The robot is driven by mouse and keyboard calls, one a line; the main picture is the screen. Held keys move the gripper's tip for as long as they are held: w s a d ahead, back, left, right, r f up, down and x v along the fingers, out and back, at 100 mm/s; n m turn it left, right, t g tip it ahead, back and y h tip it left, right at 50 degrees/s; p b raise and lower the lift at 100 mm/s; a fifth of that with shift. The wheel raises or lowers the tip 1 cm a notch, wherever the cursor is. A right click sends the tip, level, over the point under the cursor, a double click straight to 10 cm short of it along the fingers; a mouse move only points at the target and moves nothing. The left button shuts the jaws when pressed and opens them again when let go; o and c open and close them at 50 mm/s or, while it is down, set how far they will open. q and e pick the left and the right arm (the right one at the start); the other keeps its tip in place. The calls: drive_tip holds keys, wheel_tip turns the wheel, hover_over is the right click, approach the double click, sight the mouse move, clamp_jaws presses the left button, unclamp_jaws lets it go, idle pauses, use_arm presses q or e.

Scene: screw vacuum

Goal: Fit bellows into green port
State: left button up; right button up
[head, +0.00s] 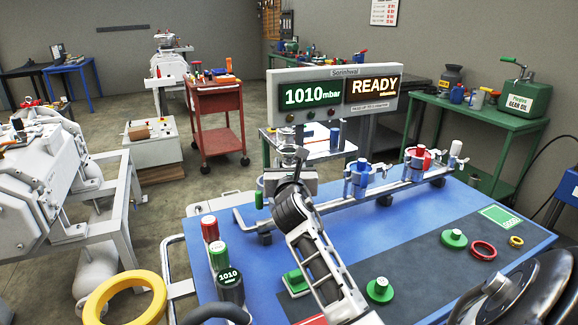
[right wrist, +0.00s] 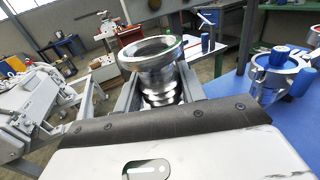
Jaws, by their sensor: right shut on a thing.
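My right gripper (head: 290,172) is shut on the silver metal bellows (head: 288,151), above the far left part of the blue table. In the right wrist view the bellows (right wrist: 160,88) stands between the two fingers, its wide round flange up and its ribbed body below. A silver pipe manifold (head: 330,204) runs along the table's back, with a blue-marked port (head: 360,178) and a red-marked port (head: 418,160). A small green part (head: 259,200) shows left of my gripper. My gripper and arm hide the manifold's left part, so I cannot make out the green port clearly. My left gripper is out of view.
A display (head: 333,92) reading 1010 mbar and READY stands behind the manifold. Green knobbed discs (head: 380,290) and a red ring (head: 483,250) lie on the dark mat. Red and green canisters (head: 210,229) stand at the table's left.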

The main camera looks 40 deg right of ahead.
drive_tip(key=shift+f, duration=0.1)
drive_tip(key=o, duration=1.1)
drive_tip(key=shift+o, duration=0.2)
drive_tip(key=shift+s+a, duration=0.15)
drive_tip(key=v, duration=1.1)
drive_tip(key=shift+s+a, duration=0.2)
drive_tip(key=shift+s, duration=0.1)
